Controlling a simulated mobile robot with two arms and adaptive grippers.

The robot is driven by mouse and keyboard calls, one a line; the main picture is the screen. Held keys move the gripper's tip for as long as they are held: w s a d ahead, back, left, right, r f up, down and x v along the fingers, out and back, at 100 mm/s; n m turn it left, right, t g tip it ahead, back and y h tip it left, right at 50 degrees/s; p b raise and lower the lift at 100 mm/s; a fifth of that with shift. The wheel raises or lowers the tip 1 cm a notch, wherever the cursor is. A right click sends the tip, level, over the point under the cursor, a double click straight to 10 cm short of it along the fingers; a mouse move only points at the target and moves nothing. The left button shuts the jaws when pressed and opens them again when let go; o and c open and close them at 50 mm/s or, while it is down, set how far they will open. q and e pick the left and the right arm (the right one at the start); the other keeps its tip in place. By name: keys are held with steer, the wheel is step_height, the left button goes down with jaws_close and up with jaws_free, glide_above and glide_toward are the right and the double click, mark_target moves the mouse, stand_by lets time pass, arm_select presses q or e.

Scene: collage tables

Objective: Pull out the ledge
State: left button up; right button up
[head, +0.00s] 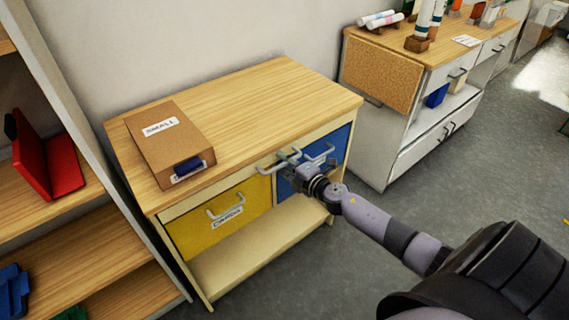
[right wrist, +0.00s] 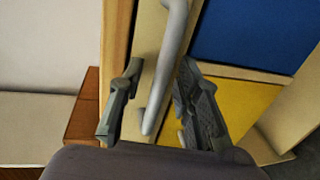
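The ledge is a thin cream strip (right wrist: 148,35) just under the wooden top of the cabinet (head: 255,95), and it looks pushed in. Its grey bar handle (head: 270,166) is at the middle of the front and also shows in the right wrist view (right wrist: 168,75). My right gripper (head: 290,160) is at the right part of this handle. In the right wrist view, its two fingers (right wrist: 160,95) are apart, one on each side of the bar, with a visible gap on the left finger's side. My left gripper is not in view.
Below the ledge are a yellow drawer (head: 190,235) and a blue drawer (head: 338,147) with their own handles. A brown box marked SMALL (head: 155,150) lies on the top. A shelf (head: 100,275) stands at left, a white cabinet (head: 395,140) at right. Floor in front is clear.

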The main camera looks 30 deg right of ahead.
jaws_close()
stand_by(0.4)
stand_by(0.5)
